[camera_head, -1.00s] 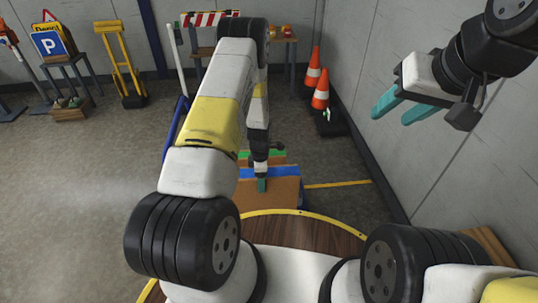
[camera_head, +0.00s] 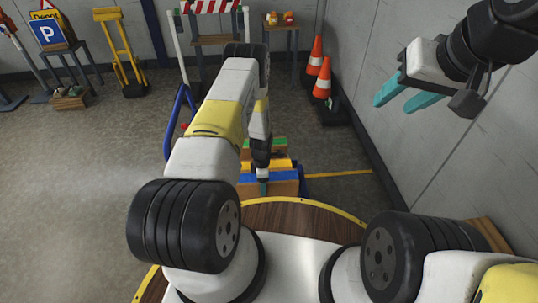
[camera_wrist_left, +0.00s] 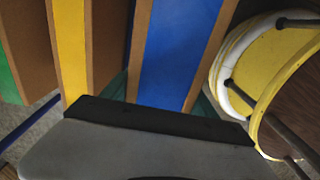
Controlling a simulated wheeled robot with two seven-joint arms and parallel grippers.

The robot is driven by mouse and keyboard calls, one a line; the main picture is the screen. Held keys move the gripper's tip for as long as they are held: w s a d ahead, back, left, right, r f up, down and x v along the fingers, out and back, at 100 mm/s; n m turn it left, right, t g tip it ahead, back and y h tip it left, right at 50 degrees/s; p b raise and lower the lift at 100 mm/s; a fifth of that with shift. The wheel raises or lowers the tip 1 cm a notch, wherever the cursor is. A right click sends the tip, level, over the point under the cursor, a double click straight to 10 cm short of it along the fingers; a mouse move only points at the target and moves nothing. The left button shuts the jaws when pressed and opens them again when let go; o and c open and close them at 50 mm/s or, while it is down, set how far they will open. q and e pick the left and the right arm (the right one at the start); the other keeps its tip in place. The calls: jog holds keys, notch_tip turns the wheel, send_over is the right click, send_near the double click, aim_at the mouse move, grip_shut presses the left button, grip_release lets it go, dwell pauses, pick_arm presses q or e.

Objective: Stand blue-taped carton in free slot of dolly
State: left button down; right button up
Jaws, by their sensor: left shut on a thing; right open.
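The blue-taped carton (camera_head: 284,187) is in my left gripper (camera_head: 262,186), just beyond the round wooden deck. In the left wrist view the teal fingers straddle the carton's blue-taped top (camera_wrist_left: 178,50). The yellow-taped carton (camera_head: 281,163) and the green-taped carton (camera_head: 279,143) stand in a row behind it. In the left wrist view the yellow-taped carton (camera_wrist_left: 71,50) is close beside the held one, with a narrow gap. The dolly shows by its blue handle (camera_head: 171,122); its slot and base are mostly hidden. My right gripper (camera_head: 405,98) is open and empty, up at the right.
Orange cones (camera_head: 321,82) stand by the right wall. A yellow hand truck (camera_head: 122,55), a parking sign (camera_head: 46,33) and a red-striped barrier (camera_head: 212,7) are at the back. Floor on the left is clear.

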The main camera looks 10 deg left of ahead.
pick_arm(q)
notch_tip(320, 180, down, 9)
dwell(0.6)
jog(key=shift+f, duration=0.6)
dwell(0.8)
jog(key=shift+c, duration=0.7)
grip_release()
notch_tip(320, 180, up, 8)
jog(key=shift+f, duration=0.15)
